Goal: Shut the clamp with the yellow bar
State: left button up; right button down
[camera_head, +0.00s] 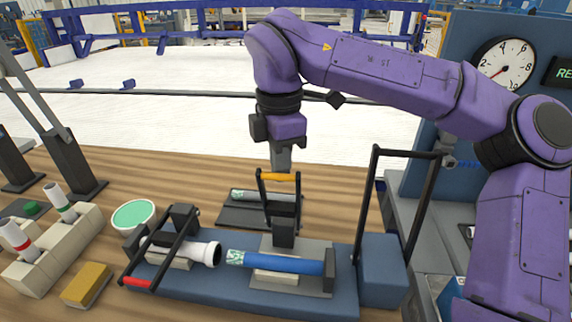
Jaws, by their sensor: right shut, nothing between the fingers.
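The clamp with the yellow bar (278,177) has its black frame standing upright on a dark block behind the blue pipe (285,265). The frame is swung up off the pipe, which lies in a cradle on the blue fixture base (230,295). My right gripper (281,168) points down from above, its fingers shut and empty. Its tips are at or just behind the yellow bar; I cannot tell whether they touch it. The clamp with the red bar (137,282) is folded down over the white pipe (208,253). My left gripper is out of view.
A tall black handle frame (375,190) stands right of the fixture by a blue block (382,270). A dark tray (240,217) holding a pipe lies behind. At left are a pipe holder (45,265), a sponge (87,285) and a green-topped round dish (133,215).

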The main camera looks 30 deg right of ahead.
jog(key=shift+s+a+f+b, duration=0.2)
jog(key=shift+s+a+b, duration=0.2)
jog(key=shift+s+b, duration=0.15)
jog(key=shift+s+a+f+b, duration=0.15)
jog(key=shift+s+a+b, duration=0.25)
jog(key=shift+b, duration=0.25)
jog(key=shift+r, duration=0.15)
jog(key=shift+s, duration=0.1)
jog(key=shift+s+a+f+b, duration=0.25)
jog(key=shift+s+a+b, duration=0.1)
jog(key=shift+s+b, duration=0.2)
jog(key=shift+s+a+f+b, duration=0.2)
jog(key=shift+s+a+b, duration=0.2)
jog(key=shift+b, duration=0.2)
jog(key=shift+d, duration=0.1)
